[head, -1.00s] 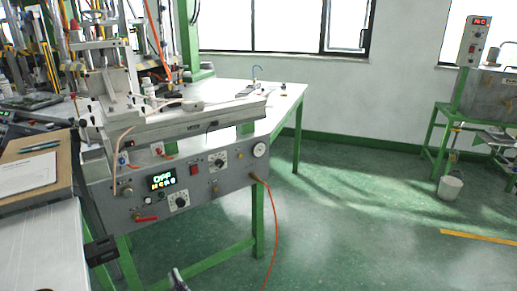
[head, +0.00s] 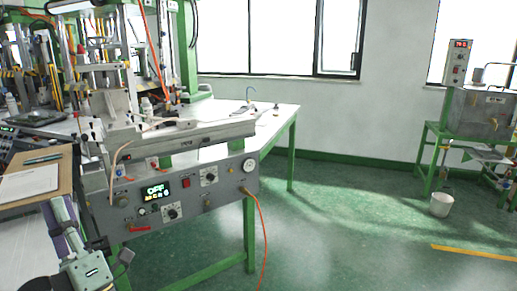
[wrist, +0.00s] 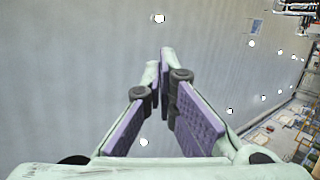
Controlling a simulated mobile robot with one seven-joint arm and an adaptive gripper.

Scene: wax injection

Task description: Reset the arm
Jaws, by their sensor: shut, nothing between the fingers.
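My gripper (wrist: 164,62) is shut and empty in the wrist view. Its two fingers with purple pads meet at the tips, pointing away from the camera. In the head view, my gripper (head: 60,206) shows at the lower left, pointing upward, beside the front of the wax injection machine. The wrist view behind the fingers shows a plain grey surface with several bright round lights, which looks like the ceiling. The fingers touch nothing that I can see.
The grey machine panel (head: 180,195) with a lit display is close by on the left. A clipboard (head: 30,182) lies at the left edge. A white table (head: 265,115) stands behind. A bucket (head: 441,204) is at the right; the green floor (head: 345,235) between is clear.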

